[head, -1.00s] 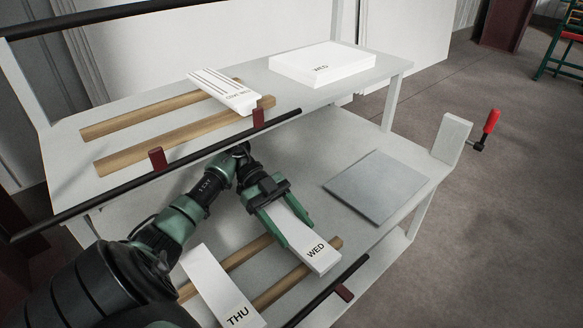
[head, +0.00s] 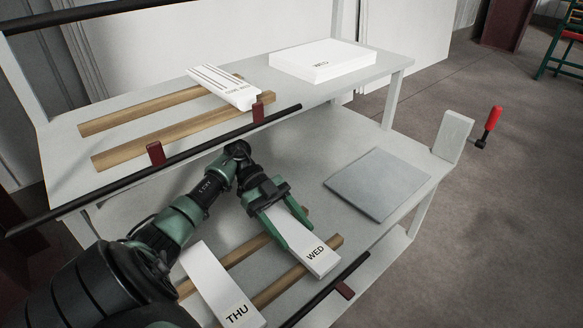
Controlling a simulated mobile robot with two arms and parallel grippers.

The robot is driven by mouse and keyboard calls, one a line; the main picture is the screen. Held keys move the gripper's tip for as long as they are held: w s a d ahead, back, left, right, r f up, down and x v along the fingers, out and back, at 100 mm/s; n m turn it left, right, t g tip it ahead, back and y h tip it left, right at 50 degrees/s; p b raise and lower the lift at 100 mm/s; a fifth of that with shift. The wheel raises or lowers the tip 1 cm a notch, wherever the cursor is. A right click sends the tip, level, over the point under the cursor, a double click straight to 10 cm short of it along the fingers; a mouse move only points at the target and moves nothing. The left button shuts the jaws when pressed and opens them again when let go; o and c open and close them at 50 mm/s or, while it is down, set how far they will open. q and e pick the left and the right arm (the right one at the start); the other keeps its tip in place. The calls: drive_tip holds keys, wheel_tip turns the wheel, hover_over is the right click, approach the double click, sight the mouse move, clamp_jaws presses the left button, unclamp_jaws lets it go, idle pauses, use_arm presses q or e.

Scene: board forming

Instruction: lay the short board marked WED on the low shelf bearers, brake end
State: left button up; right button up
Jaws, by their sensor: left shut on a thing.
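The short white board marked WED (head: 313,254) is at the low shelf bearers, near their right end. My left gripper (head: 297,235) is shut on it, one green finger along each side. The board lies across the two wooden bearers (head: 284,284); whether it rests fully on them or hovers slightly I cannot tell. A white board marked THU (head: 220,287) lies across the same bearers to the left. The brake end is not clearly marked; a red-handled clamp (head: 489,126) stands at the cart's right end. My right gripper is not in view.
A grey plate (head: 378,183) lies on the low shelf. Black rails (head: 170,165) with dark red stops run along the front edges.

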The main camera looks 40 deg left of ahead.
sight(272, 213)
use_arm(q)
drive_tip(key=shift+f, duration=0.15)
drive_tip(key=o, duration=1.8)
drive_tip(key=shift+c, duration=0.2)
drive_tip(key=o, duration=0.3)
drive_tip(key=shift+o, duration=0.2)
drive_tip(key=shift+v, duration=3.9)
